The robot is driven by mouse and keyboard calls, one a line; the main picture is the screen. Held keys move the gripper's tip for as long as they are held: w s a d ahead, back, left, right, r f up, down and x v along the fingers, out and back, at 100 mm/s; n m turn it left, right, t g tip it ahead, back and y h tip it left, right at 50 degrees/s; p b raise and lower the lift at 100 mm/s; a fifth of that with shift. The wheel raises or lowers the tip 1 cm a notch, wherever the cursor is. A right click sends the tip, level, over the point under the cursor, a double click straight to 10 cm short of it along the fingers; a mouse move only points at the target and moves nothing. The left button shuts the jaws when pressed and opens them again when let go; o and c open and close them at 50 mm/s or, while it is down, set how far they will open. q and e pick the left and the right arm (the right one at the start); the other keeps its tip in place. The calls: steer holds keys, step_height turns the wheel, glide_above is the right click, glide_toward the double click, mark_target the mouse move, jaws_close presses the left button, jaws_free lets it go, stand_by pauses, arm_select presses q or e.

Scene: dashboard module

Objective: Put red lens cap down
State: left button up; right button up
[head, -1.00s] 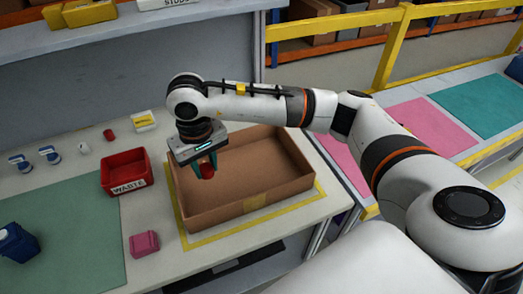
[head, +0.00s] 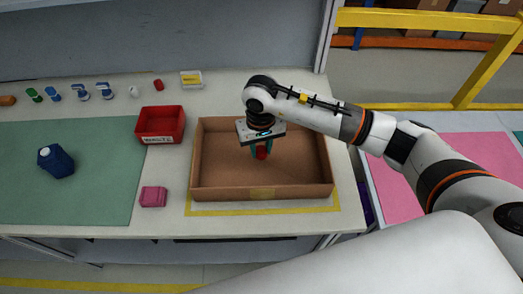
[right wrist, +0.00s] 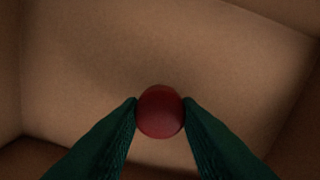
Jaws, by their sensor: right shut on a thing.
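The red lens cap (head: 261,153) is held between the green fingers of my right gripper (head: 262,150). In the right wrist view the cap (right wrist: 160,111) shows round and dark red, pinched between both fingertips (right wrist: 160,106). My right gripper is inside the outline of the open brown cardboard box (head: 262,193), pointing down. The box's inside fills the right wrist view behind the cap. The gap between the cap and the box floor is hard to judge. My left gripper is not in view.
A red waste bin (head: 160,124) stands left of the box. A pink block (head: 153,197) lies at its lower left. A dark blue container (head: 56,161) is on the green mat (head: 100,190). Several small items line the back, including a small red piece (head: 158,85).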

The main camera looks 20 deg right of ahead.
mark_target(261, 150)
step_height(261, 150, down, 3)
steer(key=shift+r+p, duration=0.1)
steer(key=shift+p, duration=0.2)
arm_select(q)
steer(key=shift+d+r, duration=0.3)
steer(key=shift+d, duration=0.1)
arm_select(e)
steer(key=shift+f+b, duration=0.55)
steer(key=shift+b, duration=0.15)
steer(key=o, duration=0.9)
steer(key=shift+r, duration=0.1)
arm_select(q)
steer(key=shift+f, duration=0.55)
arm_select(e)
steer(key=shift+o, duration=0.2)
steer(key=shift+r+p, duration=0.45)
steer(key=shift+p, duration=0.2)
step_height(261, 150, up, 11)
steer(key=b, duration=0.3)
steer(key=shift+f, duration=0.15)
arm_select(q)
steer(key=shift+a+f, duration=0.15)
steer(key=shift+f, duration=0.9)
arm_select(e)
steer(key=shift+r, duration=0.65)
